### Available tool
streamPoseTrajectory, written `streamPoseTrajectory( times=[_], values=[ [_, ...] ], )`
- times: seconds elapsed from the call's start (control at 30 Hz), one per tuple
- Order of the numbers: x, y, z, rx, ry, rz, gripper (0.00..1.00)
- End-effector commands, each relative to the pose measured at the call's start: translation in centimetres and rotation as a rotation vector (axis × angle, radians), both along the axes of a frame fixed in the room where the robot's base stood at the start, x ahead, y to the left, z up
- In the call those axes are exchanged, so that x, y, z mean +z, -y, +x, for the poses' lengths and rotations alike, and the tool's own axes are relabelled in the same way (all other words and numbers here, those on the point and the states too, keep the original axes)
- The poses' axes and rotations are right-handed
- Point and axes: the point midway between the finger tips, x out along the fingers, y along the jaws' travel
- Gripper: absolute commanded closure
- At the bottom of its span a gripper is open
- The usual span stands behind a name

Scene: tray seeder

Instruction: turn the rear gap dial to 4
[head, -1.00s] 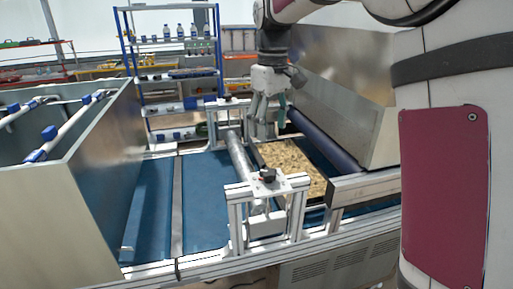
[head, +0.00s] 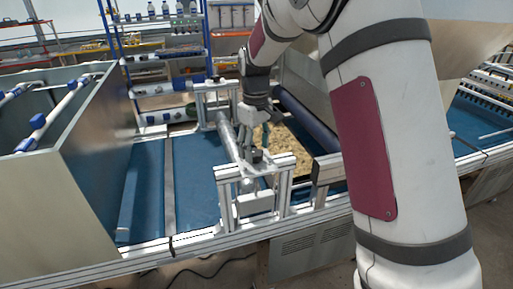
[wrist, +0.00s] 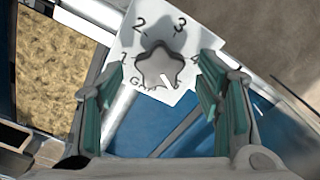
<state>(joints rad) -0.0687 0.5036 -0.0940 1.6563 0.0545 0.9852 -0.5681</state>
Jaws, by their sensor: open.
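A dark, star-shaped knob (wrist: 160,68) sits on a white dial plate (wrist: 150,37) in the wrist view. In the head view my gripper (head: 254,152) is over the near roller frame (head: 226,174), largely hiding the dial there. Whether this is the rear dial cannot be told.
A metal roller (head: 229,137) runs from the near frame to a far frame (head: 214,89). A tray of brown material (head: 290,148) lies to the right on the blue belt (head: 192,180). A tall metal hopper (head: 95,150) stands left.

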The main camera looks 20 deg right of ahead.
Motion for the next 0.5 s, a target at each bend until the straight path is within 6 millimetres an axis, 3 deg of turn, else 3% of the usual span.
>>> streamPoseTrajectory(
  times=[0.4, 0.43, 0.5],
  values=[
    [-0.96, 0.01, 0.02, 0.000, 0.001, 0.000, 0.40],
    [-0.95, 0.01, 0.02, 0.000, 0.001, 0.000, 0.43],
    [-0.95, 0.01, 0.02, 0.000, 0.001, 0.000, 0.58]
  ],
)
